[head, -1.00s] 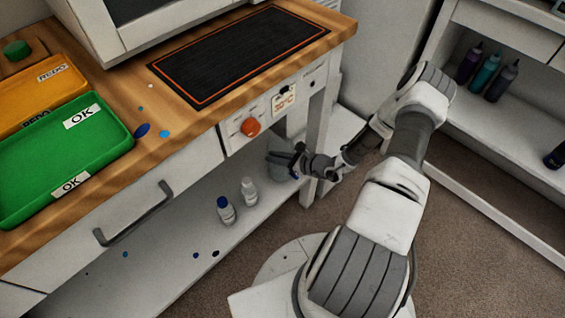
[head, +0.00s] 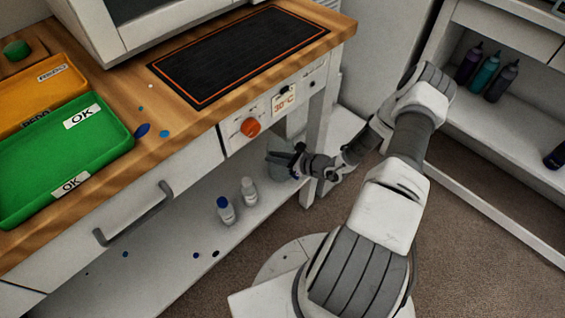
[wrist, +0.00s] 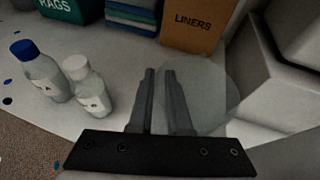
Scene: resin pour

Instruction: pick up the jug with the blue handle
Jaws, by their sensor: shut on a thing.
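The jug (head: 282,171) is a translucent grey vessel on the low shelf under the workbench, at the shelf's right end. It also shows in the wrist view as a pale, see-through round body (wrist: 212,88) just right of the fingers. My gripper (head: 293,162) reaches in at the jug's side and is shut on its handle. In the wrist view my gripper's two fingers (wrist: 160,75) are close together. The handle is mostly hidden by the fingers, and its colour is hard to make out. I cannot tell whether the jug is clear of the shelf.
In the wrist view, a LINERS box (wrist: 198,27), folded cloths (wrist: 132,16) and a RAGS bin (wrist: 70,8) stand behind. A bench leg (head: 314,150) is close by my gripper.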

